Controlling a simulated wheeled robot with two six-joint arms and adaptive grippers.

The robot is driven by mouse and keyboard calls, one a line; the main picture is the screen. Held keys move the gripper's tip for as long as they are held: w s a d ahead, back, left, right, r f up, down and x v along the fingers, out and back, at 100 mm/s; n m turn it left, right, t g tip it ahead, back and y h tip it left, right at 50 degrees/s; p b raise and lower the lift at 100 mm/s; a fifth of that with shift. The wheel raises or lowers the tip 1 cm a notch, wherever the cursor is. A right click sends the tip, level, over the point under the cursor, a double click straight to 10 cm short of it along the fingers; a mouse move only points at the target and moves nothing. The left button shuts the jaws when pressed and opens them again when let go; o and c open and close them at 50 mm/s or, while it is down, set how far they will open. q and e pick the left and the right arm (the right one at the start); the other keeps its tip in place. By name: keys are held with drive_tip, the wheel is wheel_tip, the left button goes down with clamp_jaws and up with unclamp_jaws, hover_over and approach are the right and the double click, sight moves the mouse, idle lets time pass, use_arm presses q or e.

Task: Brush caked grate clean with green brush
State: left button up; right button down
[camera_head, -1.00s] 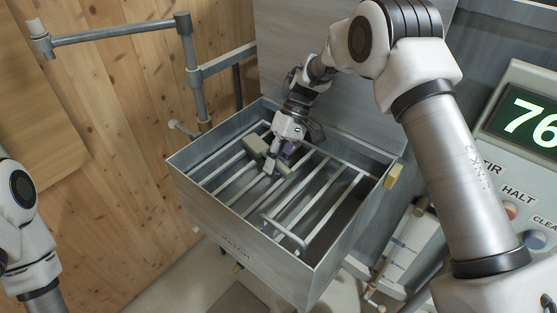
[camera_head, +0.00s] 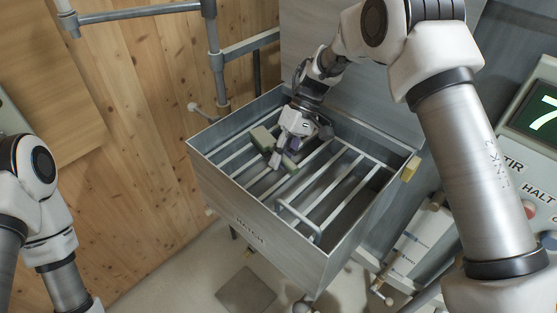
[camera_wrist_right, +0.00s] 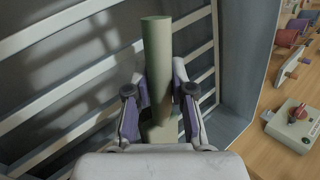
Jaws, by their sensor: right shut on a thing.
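My right gripper (camera_head: 283,157) is shut on the green brush (camera_head: 263,138) inside the metal hopper, low over the grate (camera_head: 322,180). In the right wrist view the green brush (camera_wrist_right: 157,48) stands between the two purple-padded fingers of the gripper (camera_wrist_right: 160,98). The grate is a row of pale parallel bars, also seen in the wrist view (camera_wrist_right: 55,88). I cannot tell whether the brush touches the bars, and no caked feed can be made out. My left arm shows at the left edge; its gripper is out of frame.
The hopper (camera_head: 255,212) has raised walls around the grate, with a yellow block (camera_head: 410,168) at its right rim. A control panel (camera_head: 515,165) stands at the right. Pipe railing (camera_head: 215,60) and a wooden wall (camera_head: 130,150) are at the left.

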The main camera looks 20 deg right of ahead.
drive_tip(key=shift+w+d, duration=1.2)
drive_tip(key=shift+d, duration=1)
drive_tip(key=shift+s+a+f, duration=0.1)
drive_tip(key=shift+s+a, duration=0.45)
drive_tip(key=shift+a, duration=0.35)
drive_tip(key=shift+s+a+f, duration=0.1)
drive_tip(key=shift+s+a, duration=0.45)
drive_tip(key=shift+a, duration=0.35)
drive_tip(key=shift+w+d, duration=1.1)
drive_tip(key=shift+d, duration=0.65)
drive_tip(key=shift+s+a, duration=0.55)
drive_tip(key=shift+a, duration=0.4)
drive_tip(key=shift+s+a, duration=0.55)
drive_tip(key=shift+a, duration=0.35)
drive_tip(key=shift+w+d+r, duration=0.15)
drive_tip(key=shift+w+d, duration=0.4)
drive_tip(key=shift+d, duration=0.4)
drive_tip(key=shift+w+d+r, duration=0.1)
drive_tip(key=shift+w+d, duration=0.45)
drive_tip(key=shift+d, duration=0.35)
